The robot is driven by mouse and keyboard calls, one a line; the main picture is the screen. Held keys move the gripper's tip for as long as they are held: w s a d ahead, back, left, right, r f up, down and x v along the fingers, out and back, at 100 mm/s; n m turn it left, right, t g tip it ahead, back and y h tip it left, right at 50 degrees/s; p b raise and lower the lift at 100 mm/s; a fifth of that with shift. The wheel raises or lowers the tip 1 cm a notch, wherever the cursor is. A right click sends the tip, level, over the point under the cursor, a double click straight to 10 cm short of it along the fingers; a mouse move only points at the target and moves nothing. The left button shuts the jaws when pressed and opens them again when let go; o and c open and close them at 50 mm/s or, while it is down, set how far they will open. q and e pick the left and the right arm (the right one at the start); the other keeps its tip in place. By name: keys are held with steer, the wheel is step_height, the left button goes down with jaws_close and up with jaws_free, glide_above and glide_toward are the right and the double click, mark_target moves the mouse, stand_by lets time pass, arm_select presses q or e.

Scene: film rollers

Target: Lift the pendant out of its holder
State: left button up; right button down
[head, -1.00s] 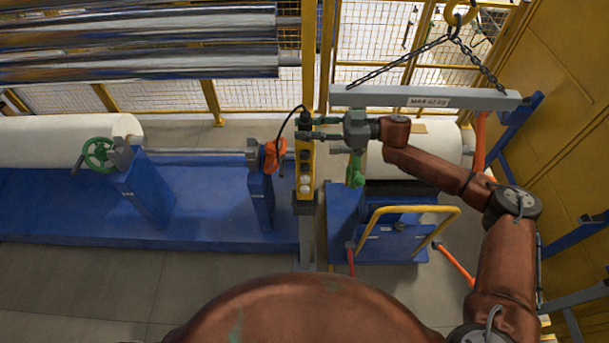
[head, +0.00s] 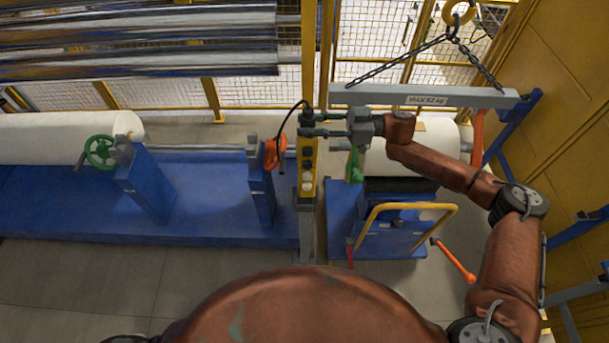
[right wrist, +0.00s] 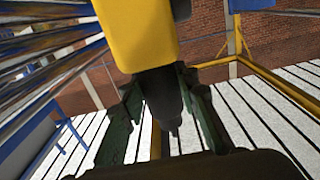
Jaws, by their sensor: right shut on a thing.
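The pendant (head: 308,165) is a narrow yellow box with a column of round buttons, upright in the head view. A black cable loops from its top to the left. My right gripper (head: 311,125) comes from the right and is shut on the pendant's top end. In the right wrist view the yellow body (right wrist: 138,32) is at the top, with its dark narrow end between the green fingers (right wrist: 165,105). My left gripper is out of view.
A grey lifting beam (head: 425,96) on chains hangs behind my right arm. A blue cart with a yellow handle (head: 410,208) and a white roll (head: 412,150) stand right of the post. An orange part (head: 275,152) and blue roller stands are close on the left.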

steer(key=s+d, duration=0.5)
steer(key=s, duration=0.3)
steer(key=shift+s+r, duration=0.15)
steer(key=shift+s, duration=0.2)
stand_by(0.4)
steer(key=shift+d, duration=0.1)
stand_by(1.2)
